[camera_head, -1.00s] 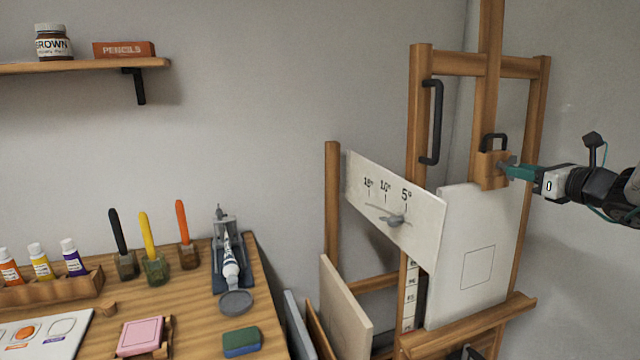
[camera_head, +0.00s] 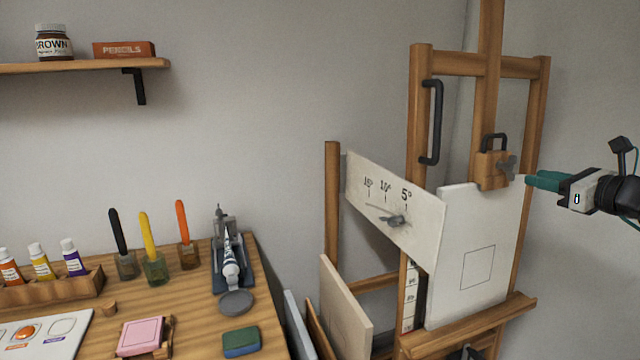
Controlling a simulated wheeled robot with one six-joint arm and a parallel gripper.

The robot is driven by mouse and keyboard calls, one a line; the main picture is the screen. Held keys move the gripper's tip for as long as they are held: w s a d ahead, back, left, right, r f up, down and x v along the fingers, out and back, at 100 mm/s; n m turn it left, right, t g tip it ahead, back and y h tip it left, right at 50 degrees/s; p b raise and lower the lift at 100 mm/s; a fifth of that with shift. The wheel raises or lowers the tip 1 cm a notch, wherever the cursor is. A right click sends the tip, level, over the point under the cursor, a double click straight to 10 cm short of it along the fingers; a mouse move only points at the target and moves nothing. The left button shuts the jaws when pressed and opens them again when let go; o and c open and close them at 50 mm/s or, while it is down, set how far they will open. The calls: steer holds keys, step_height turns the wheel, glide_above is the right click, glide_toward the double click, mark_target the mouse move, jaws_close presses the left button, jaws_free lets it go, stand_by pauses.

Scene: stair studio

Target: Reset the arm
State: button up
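My gripper (camera_head: 530,181) is at the right of the view, with teal fingers pointing left. Its fingertips are a little right of the easel's wooden top clamp (camera_head: 490,170) and its grey knob (camera_head: 507,167), apart from both. The two fingers overlap from this angle, so I cannot tell how far apart they are. I see nothing held between them. The wooden easel (camera_head: 420,120) holds a white canvas (camera_head: 480,250) with a small square outline, upright under the clamp.
A white angle board (camera_head: 395,205) with a pointer is left of the canvas. A wooden table (camera_head: 190,310) with paint tubes, brushes and a tube squeezer (camera_head: 228,250) stands at the left. A shelf (camera_head: 90,66) hangs above. The wall space above the table is clear.

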steer(key=s+a+f+n+g+y, duration=0.1)
steer(key=s+a+f+n+g, duration=0.45)
steer(key=s+a+n, duration=0.25)
steer(key=s+a+f+n+g+y, duration=0.1)
steer(key=s+a+f+n+g, duration=0.3)
steer(key=s+a+n+g, duration=0.3)
steer(key=s+a+n+g+h, duration=0.1)
steer(key=s+a+n+h, duration=0.3)
steer(key=s+n+h, duration=0.4)
steer(key=shift+s+f+n+g, duration=0.35)
steer(key=shift+s+n, duration=3.15)
steer(key=shift+s, duration=1.45)
